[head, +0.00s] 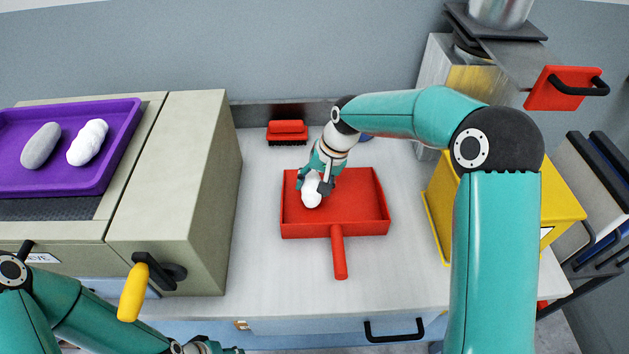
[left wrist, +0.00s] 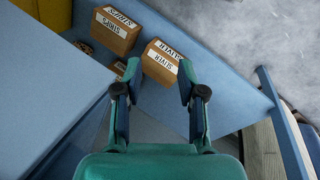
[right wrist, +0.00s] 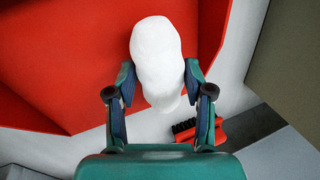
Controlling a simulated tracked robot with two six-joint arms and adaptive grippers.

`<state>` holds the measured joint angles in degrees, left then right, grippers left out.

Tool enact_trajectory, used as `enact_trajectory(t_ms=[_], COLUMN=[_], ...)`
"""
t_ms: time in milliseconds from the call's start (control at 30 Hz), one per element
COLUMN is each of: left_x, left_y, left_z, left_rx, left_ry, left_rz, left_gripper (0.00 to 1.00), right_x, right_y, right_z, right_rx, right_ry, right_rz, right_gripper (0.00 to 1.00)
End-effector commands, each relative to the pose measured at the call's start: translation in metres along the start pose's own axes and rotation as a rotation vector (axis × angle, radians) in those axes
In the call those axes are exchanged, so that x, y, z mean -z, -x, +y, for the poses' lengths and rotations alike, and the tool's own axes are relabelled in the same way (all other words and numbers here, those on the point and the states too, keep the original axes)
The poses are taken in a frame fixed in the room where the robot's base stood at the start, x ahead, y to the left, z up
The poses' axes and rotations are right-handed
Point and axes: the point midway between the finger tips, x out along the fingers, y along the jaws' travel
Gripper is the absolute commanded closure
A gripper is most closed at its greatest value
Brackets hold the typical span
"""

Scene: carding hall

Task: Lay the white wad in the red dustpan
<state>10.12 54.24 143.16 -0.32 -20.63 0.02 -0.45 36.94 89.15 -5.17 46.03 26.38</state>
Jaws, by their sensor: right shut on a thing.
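The red dustpan (head: 365,208) lies on the pale worktop with its handle toward me. My right gripper (head: 317,180) is over the left part of the pan and shut on a lumpy white wad (head: 312,193). The wad also shows between its fingers in the right wrist view (right wrist: 157,60), with the red pan behind it. I cannot tell whether the wad touches the pan floor.
A purple tray (head: 122,150) at left holds a grey wad (head: 41,146) and another white wad (head: 87,142). A red brush (head: 287,131) lies behind the pan. A yellow box (head: 555,195) stands at right. The worktop left of the dustpan handle is clear.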

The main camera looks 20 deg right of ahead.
Motion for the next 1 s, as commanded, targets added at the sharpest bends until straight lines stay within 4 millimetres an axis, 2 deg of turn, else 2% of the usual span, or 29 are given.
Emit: enact_trajectory(t_ms=[100, 433, 467, 633, 1000], left_x=[0.0000, 0.0000, 0.0000, 0.0000, 0.0001], left_y=[-0.0050, -0.0052, -0.0052, -0.0052, -0.0047], left_z=[-0.0018, -0.0018, -0.0018, -0.0019, -0.0017], left_rx=[0.000, 0.000, 0.000, 0.000, 0.000], left_ry=[0.000, 0.000, 0.000, 0.000, 0.000], left_rz=[0.000, 0.000, 0.000, 0.000, 0.000], left_gripper=[0.60, 0.60, 0.60, 0.60, 0.60], right_x=[-0.0001, -0.0001, -0.0001, -0.0001, 0.0001], right_y=[-0.0064, -0.0072, -0.0072, -0.0072, -0.0050], right_z=[0.0021, 0.0018, 0.0017, 0.0015, 0.0012], right_rx=[0.000, 0.000, 0.000, 0.000, 0.001], right_ry=[0.000, 0.001, 0.001, 0.001, 0.001], right_rz=[0.000, 0.000, 0.000, 0.000, 0.001], right_gripper=[0.83, 0.83, 0.46, 0.19, 0.19])
